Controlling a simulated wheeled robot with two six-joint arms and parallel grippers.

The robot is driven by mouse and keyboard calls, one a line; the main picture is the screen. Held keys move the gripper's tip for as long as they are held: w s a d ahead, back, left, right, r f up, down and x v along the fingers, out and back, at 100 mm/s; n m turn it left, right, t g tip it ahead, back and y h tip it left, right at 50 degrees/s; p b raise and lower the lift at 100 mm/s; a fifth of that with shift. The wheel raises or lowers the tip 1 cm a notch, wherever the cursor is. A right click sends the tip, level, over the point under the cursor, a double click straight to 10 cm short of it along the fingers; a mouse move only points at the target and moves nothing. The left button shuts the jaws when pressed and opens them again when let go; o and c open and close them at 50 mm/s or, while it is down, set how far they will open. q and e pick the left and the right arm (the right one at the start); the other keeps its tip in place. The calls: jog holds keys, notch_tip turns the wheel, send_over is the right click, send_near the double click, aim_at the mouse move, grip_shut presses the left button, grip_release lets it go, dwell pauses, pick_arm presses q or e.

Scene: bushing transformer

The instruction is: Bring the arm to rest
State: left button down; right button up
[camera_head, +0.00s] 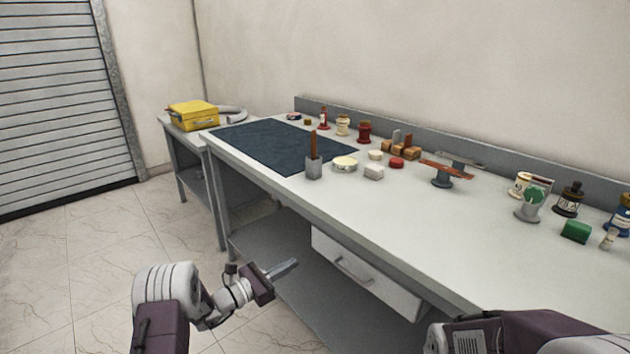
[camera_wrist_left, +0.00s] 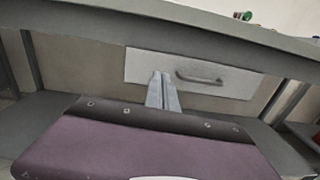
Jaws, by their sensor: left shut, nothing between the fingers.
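My left gripper (camera_head: 284,268) is shut and empty in the head view. It is in front of the workbench (camera_head: 440,235), below the level of its top and to the left of the white drawer. In the left wrist view its fingers (camera_wrist_left: 162,88) are together, with the drawer front (camera_wrist_left: 190,72) behind them. My left arm comes in from the lower left and is bent. Part of my right arm shows at the lower right of the head view, but its gripper is out of view.
A dark mat (camera_head: 275,143) and several small jars, blocks and tools lie on the bench top. The drawer (camera_head: 365,270) with a handle is under it. A yellow case (camera_head: 194,115) stands on a side table. The tiled floor (camera_head: 90,250) at left is clear.

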pick_arm(q)
jog(key=d+r+m+g+h, duration=0.1)
jog(key=d+r+m+h, duration=0.1)
jog(key=d+r, duration=0.35)
jog(key=s+d+r+m+g+y, duration=0.1)
jog(key=s+d+r+m+g, duration=0.2)
jog(key=s, duration=0.4)
jog(key=s+d+m+g, duration=0.4)
jog(key=s+g, duration=0.1)
jog(key=s, duration=0.2)
jog(key=s+a+f+m+g+y, duration=0.25)
jog(key=s+f+m+y, duration=0.2)
jog(key=s, duration=0.35)
jog(key=s+a+f+m+g+y, duration=0.2)
jog(key=s+a+f+m+y, duration=0.25)
jog(key=s, duration=0.45)
jog(key=s+a+f+m+t+y, duration=0.1)
jog(key=s+a+f+m+y, duration=0.25)
jog(key=a+m, duration=0.45)
jog(key=w+a+r+y+p, duration=0.1)
jog(key=a+r+p, duration=0.1)
jog(key=r+p, duration=0.7)
jog(key=w+a+r+t+p, duration=0.1)
jog(key=w+a+r+p, duration=0.1)
jog(key=r+p, duration=0.8)
jog(key=shift+y+p, duration=0.35)
jog(key=shift+p, duration=0.35)
